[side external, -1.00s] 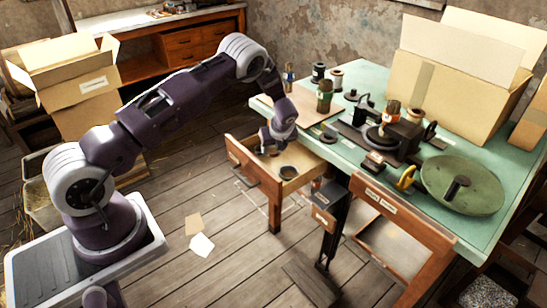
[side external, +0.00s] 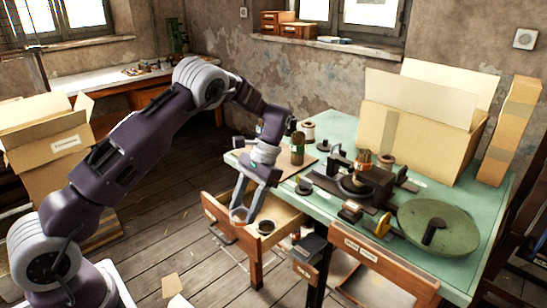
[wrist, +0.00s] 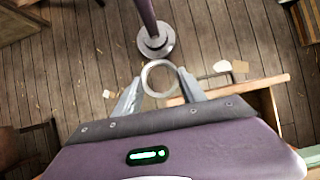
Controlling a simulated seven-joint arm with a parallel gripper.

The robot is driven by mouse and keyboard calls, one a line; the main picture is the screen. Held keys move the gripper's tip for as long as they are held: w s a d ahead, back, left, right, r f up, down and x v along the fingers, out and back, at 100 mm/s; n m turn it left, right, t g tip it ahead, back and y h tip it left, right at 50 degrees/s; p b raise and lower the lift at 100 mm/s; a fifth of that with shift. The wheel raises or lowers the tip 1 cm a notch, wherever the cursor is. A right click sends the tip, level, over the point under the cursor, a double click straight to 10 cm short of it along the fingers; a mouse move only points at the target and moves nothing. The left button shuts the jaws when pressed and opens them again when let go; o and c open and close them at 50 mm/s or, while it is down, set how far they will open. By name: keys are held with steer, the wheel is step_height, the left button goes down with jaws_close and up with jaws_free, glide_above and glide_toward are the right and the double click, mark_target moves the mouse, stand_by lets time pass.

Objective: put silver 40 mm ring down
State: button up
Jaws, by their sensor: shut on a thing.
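The silver ring (wrist: 146,77) is between the fingertips of my gripper (wrist: 158,84) in the wrist view, its open middle facing the camera. My gripper is shut on it. In the side view my gripper (side external: 246,214) points down at the left part of the open wooden drawer (side external: 228,231), and the ring shows small and pale at the fingertips (side external: 238,214). It appears held above the drawer; the exact height cannot be told.
A dark round piece (side external: 266,227) lies in the drawer. The green table (side external: 340,125) carries a press (side external: 365,180), a green round plate (side external: 438,227), spools and a cardboard box (side external: 420,125). The table edge is close to my gripper's right.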

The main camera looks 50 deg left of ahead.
steer(key=w+a+r+m+t+y, duration=0.1)
steer(key=w+a+r+m+t, duration=0.35)
steer(key=w+a+m, duration=0.8)
steer(key=w+a+r+m+t+y, duration=0.1)
steer(key=w+a+m+t, duration=0.6)
steer(key=w+m, duration=0.9)
steer(key=s+f+m, duration=0.1)
steer(key=f, duration=0.2)
steer(key=s+f, duration=0.1)
steer(key=f, duration=0.2)
steer(key=s+f+m, duration=0.1)
steer(key=f, duration=0.3)
steer(key=shift+a+f+m, duration=0.1)
steer(key=shift+m, duration=0.25)
steer(key=o, duration=1.5)
